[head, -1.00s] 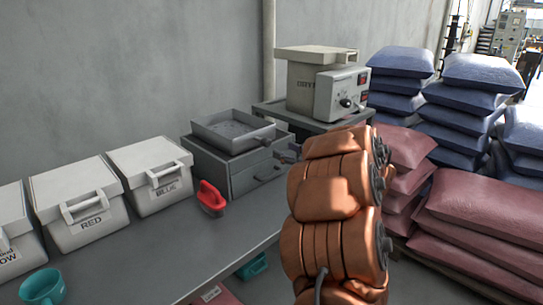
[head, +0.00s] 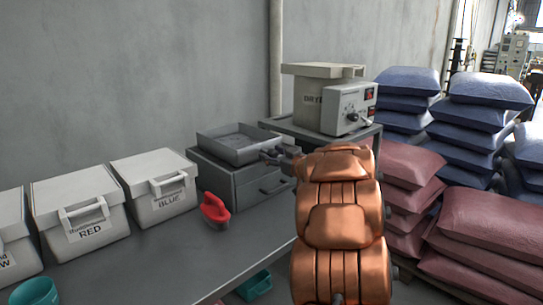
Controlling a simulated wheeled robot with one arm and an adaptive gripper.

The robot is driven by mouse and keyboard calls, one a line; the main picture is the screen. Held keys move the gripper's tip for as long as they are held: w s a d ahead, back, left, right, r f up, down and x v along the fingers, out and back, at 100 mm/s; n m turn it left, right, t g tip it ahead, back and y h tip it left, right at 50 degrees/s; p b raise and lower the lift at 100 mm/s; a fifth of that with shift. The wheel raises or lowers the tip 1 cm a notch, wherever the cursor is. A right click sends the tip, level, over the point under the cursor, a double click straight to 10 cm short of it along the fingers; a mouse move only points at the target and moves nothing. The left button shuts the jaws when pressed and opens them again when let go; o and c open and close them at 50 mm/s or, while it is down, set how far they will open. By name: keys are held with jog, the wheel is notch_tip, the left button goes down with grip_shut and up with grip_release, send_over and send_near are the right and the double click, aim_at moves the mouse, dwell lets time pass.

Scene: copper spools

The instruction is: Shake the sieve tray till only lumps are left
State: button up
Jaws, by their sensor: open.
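The grey sieve tray (head: 213,145) sits on top of a grey drawer box (head: 226,179) on the bench. Its inside looks grey, and I cannot make out powder or lumps in it. A handle sticks out from its right side. My gripper (head: 277,155) is at that handle, at the right of the tray, with my copper-coloured arm reaching in from the lower right. The gripper is open. It is small in view, and I cannot tell whether its fingers touch the handle.
White lidded bins marked RED (head: 80,212) and BLUE (head: 155,186) stand left of the tray. A red-handled brush (head: 214,211) lies before the drawer box. A dryer (head: 321,98) stands behind right. Stacked red sacks (head: 410,170) and blue sacks (head: 475,120) fill the right side.

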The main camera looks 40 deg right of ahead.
jog(key=shift+w, duration=0.35)
grip_shut()
dwell(0.3)
